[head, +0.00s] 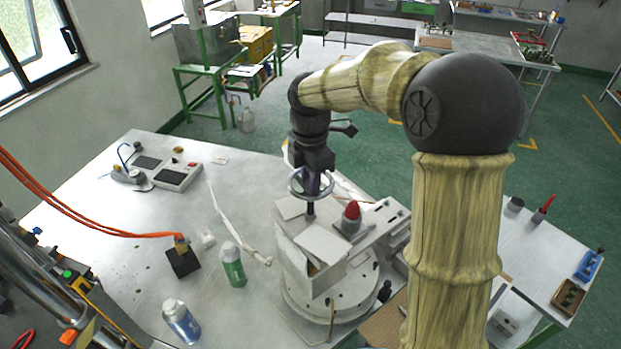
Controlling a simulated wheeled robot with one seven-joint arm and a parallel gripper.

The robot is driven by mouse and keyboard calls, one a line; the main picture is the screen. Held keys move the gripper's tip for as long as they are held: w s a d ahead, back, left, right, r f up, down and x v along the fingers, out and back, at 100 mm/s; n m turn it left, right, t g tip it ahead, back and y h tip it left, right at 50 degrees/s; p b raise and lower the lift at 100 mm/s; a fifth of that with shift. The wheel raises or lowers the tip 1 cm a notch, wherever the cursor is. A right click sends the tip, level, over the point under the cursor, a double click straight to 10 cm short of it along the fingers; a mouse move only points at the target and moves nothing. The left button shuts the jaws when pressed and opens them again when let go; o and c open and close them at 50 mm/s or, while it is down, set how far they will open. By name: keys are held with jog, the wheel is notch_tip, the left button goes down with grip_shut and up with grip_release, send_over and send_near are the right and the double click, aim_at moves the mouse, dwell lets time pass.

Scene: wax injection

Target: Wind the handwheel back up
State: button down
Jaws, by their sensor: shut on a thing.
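The handwheel (296,185) is a pale metal ring on a dark upright shaft above the wax injection machine (315,262). My gripper (311,180) points straight down at the handwheel from above and is shut on it. The fingertips are partly hidden within the ring, so the exact grip is hard to see. The machine has a boxy pale body on a round white base on the table. A red-topped knob or nozzle (352,211) stands on the machine just right of the shaft.
The metal table (130,225) holds a green-white bottle (233,266), a blue-white bottle (181,322), a black block with orange hoses (184,260) and a grey device (178,175). A side table (530,245) at right carries small tools. The table left of the machine has free room.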

jog(key=c, duration=1.2)
grip_release()
jog(key=shift+r, duration=0.1)
notch_tip(320, 180, up, 17)
jog(key=b, duration=0.3)
